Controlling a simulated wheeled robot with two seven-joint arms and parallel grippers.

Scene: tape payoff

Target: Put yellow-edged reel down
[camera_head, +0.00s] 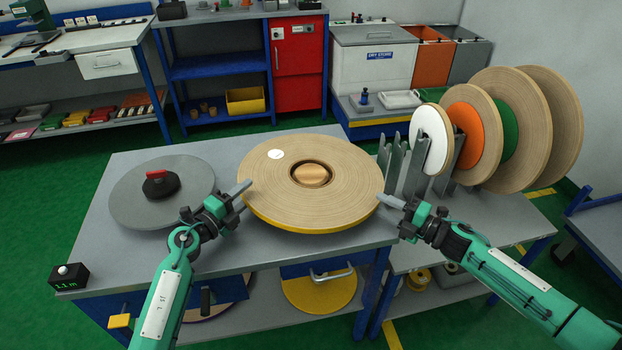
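The yellow-edged reel (345,188) is a wide tan disc with a yellow rim, a white label and a dark-ringed centre hole. It lies flat at or just above the grey bench top; I cannot tell whether it rests fully on it. My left gripper (243,188) is at its left rim. My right gripper (382,198) is at its right rim. Both fingertips seem to touch or nearly touch the rim. The finger gaps are too small to read.
A grey turntable (125,197) with a black, red-topped hub (160,183) lies left of the reel. Upright reels (540,125) stand in a grey rack (415,170) at right. A small black display box (68,276) sits at the bench's front left corner.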

